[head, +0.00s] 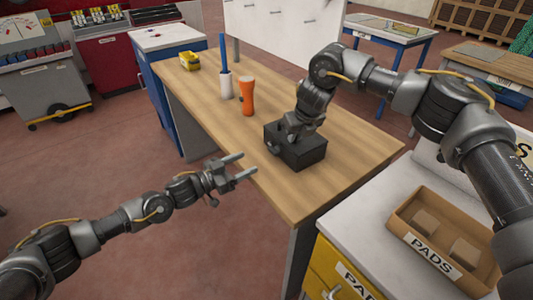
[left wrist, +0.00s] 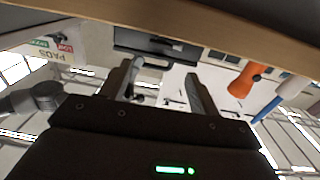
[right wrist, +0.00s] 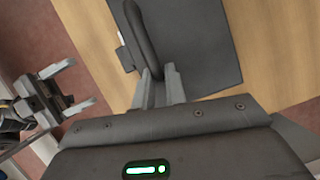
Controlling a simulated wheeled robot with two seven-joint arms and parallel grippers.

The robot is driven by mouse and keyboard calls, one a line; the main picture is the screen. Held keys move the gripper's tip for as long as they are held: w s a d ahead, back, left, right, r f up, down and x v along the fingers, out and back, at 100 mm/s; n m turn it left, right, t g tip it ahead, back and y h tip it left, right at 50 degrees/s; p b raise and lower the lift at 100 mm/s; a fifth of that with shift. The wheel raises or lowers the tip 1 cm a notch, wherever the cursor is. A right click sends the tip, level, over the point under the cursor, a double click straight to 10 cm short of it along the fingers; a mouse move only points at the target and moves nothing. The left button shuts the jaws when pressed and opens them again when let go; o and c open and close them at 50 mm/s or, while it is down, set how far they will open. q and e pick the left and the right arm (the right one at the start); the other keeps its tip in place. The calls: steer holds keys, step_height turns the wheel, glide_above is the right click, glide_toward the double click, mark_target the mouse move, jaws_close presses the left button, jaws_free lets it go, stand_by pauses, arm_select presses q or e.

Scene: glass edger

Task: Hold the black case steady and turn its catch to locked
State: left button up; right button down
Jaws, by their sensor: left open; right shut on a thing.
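The black case (head: 308,155) stands on the wooden bench near its front edge. It also shows in the left wrist view (left wrist: 124,40) and the right wrist view (right wrist: 205,45). My right gripper (head: 294,131) is above it, shut on the case's handle (right wrist: 142,35). My left gripper (head: 240,166) is open and empty, in front of the bench edge and left of the case, apart from it. A small grey part (right wrist: 123,58) juts from the case's side and looks like the catch; its position cannot be read.
An orange bottle (head: 247,97), a white holder with a blue rod (head: 226,84) and a yellow item (head: 190,61) stand farther back on the bench (head: 350,140). A box labelled PADS (head: 418,242) is on a white-topped cabinet at right. Bench left of the case is clear.

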mark_target(271, 151)
arm_select(q)
steer(key=x, duration=0.9)
steer(key=shift+c, duration=0.3)
steer(key=c, duration=0.9)
steer(key=shift+d+m, duration=0.1)
steer(key=shift+m, duration=1.5)
steer(key=o, duration=1)
steer(key=shift+c, duration=0.2)
steer(key=v, duration=1.2)
